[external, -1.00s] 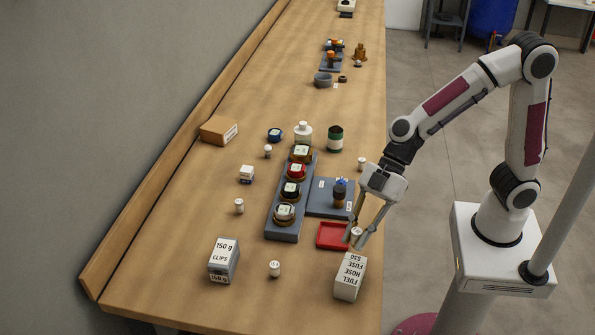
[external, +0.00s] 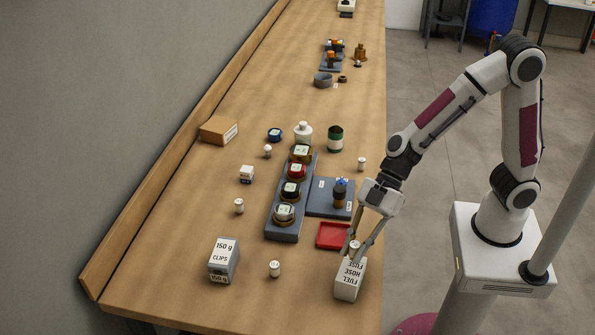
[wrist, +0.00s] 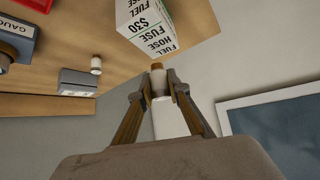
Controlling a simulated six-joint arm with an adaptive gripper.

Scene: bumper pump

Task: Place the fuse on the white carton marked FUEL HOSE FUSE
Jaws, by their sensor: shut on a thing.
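The white carton (external: 348,284) marked FUEL HOSE FUSE stands at the near right edge of the table. It also shows at the top of the wrist view (wrist: 147,30). My gripper (external: 356,252) is at the carton's top end, fingers pointing down, shut on the fuse (external: 354,245). In the wrist view, the fuse (wrist: 159,82) is a small white cylinder with a brown end between the two fingertips (wrist: 160,92). The fuse appears over or at the carton's top; I cannot tell whether it touches. The fingers hide part of the carton's upper end.
A red tray (external: 333,236) lies just behind the carton, beside a grey plate (external: 324,205) and a rack of jars (external: 283,230).

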